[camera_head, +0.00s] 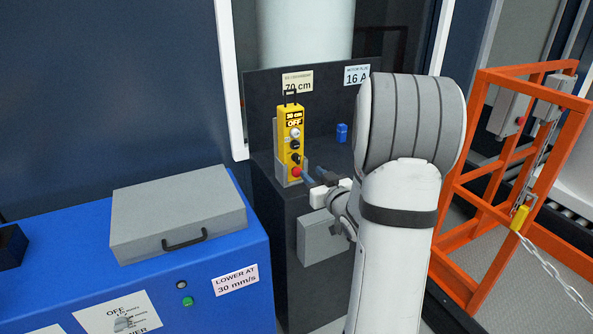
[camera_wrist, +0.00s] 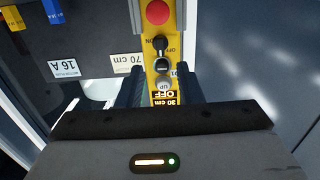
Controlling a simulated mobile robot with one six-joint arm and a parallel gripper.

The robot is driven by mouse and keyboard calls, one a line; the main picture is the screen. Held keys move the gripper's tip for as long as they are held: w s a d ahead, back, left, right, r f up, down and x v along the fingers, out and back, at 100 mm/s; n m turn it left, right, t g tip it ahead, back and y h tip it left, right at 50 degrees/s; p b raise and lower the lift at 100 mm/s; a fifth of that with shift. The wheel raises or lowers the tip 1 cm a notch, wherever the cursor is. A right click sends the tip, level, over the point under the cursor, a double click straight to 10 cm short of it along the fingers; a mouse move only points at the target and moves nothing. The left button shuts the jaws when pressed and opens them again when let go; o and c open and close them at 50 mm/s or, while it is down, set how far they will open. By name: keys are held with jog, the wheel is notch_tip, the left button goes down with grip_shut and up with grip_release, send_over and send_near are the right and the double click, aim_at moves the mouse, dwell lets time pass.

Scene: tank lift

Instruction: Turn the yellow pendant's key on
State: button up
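The yellow pendant (camera_head: 285,142) stands upright in a grey holder on the dark cabinet. Its display (camera_head: 293,119) reads 30 cm and OFF. In the wrist view the pendant (camera_wrist: 177,22) appears upside down, with the red button (camera_wrist: 157,12), a dark knob beside ON and OFF marks (camera_wrist: 160,45), another dark knob (camera_wrist: 161,65) and a pale UP button (camera_wrist: 163,84). I cannot tell surely which knob is the key. My gripper (camera_head: 314,177) is near the pendant's lower right. In the wrist view its fingers (camera_wrist: 161,84) are apart, with the pendant showing between them; nothing is held.
A blue plug (camera_head: 342,132) is right of the pendant, near the 16 A label (camera_head: 357,75). A grey box (camera_head: 178,213) lies on the blue cabinet (camera_head: 233,253) at left. An orange frame (camera_head: 450,246) with a chain stands at right.

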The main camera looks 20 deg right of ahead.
aim_at(299, 160)
jog(key=w, duration=0.7)
jog(key=shift+w+f+p, duration=0.1)
jog(key=shift+w+p, duration=0.25)
jog(key=shift+p, duration=0.05)
jog(key=shift+c, duration=0.3)
grip_shut()
jog(key=shift+a, duration=0.3)
jog(key=shift+d, duration=0.2)
